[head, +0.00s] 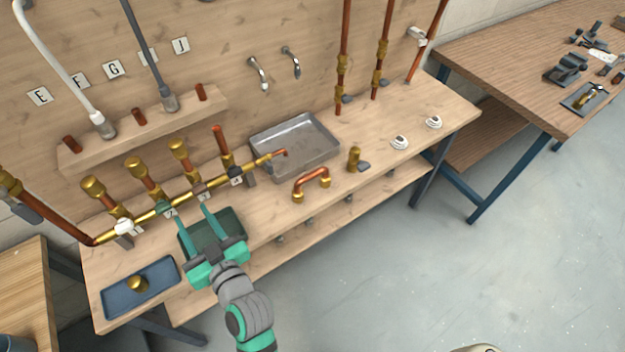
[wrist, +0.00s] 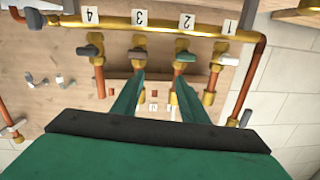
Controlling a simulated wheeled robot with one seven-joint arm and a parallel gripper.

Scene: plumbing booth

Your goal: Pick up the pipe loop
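The pipe loop (head: 313,178), a small copper U-bend with brass ends, lies on the wooden workbench in the head view, in front of the grey metal basin. My gripper (head: 193,214) is over the front left part of the bench, well left of the loop and apart from it. Its two green fingers are spread with nothing between them. In the wrist view my gripper (wrist: 158,80) also shows its fingers apart, pointing towards the brass manifold. I cannot make out the loop clearly in the wrist view.
The brass manifold (head: 152,212) with upright valves runs behind my gripper; it also shows in the wrist view (wrist: 115,22). The metal basin (head: 328,148) stands behind the loop. A brass fitting (head: 354,158) is right of it. A blue tray (head: 116,298) sits at the left front.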

